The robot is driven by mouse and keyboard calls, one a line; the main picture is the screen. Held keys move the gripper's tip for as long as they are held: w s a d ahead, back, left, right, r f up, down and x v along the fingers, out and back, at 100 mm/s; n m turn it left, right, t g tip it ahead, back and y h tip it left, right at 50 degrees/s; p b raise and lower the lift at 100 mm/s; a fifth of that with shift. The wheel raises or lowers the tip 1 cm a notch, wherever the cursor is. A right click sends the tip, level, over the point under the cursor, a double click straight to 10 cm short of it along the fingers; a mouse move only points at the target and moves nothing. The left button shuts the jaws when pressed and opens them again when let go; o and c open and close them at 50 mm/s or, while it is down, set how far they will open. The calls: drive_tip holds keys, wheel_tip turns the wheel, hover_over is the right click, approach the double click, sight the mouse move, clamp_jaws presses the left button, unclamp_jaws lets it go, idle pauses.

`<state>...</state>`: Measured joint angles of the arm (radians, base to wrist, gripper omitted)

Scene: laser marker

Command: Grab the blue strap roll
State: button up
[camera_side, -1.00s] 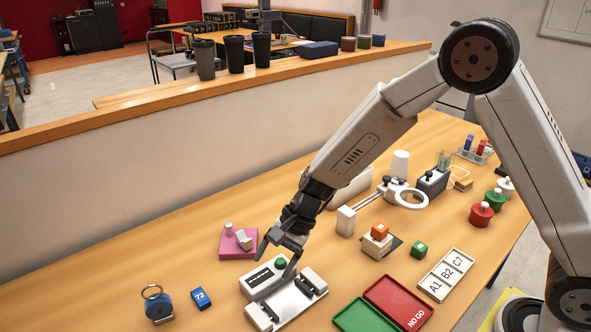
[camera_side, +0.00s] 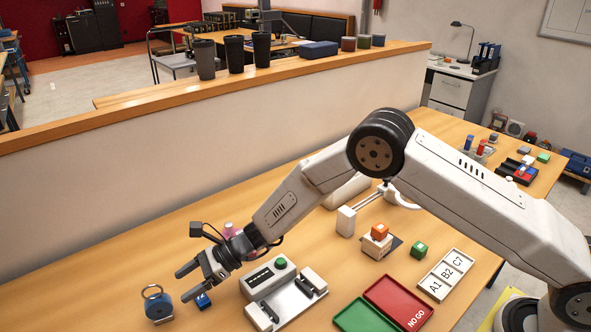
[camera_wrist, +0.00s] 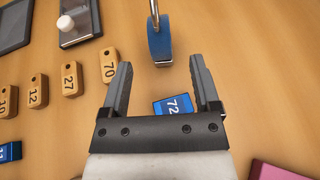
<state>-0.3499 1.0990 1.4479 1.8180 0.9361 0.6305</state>
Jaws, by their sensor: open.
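The blue strap roll (camera_side: 158,304) stands on the table at the front left in the side view, with a metal ring at its top. In the wrist view the roll (camera_wrist: 159,42) is at top centre, just beyond the fingertips. My gripper (camera_side: 183,285) is open and empty, to the right of the roll and apart from it. In the wrist view its two fingers (camera_wrist: 160,66) point toward the roll, with nothing held between them.
A blue tag marked 72 (camera_wrist: 173,106) lies below the fingers. Several wooden number tags (camera_wrist: 71,79) and a block with a white knob (camera_wrist: 75,22) lie to the left. A white fixture with a green button (camera_side: 283,295) and red and green trays (camera_side: 398,302) stand right of the gripper.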

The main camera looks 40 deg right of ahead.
sight(166, 297)
drive_tip(key=shift+x, duration=1.3)
drive_tip(key=shift+x, duration=2.6)
clamp_jaws()
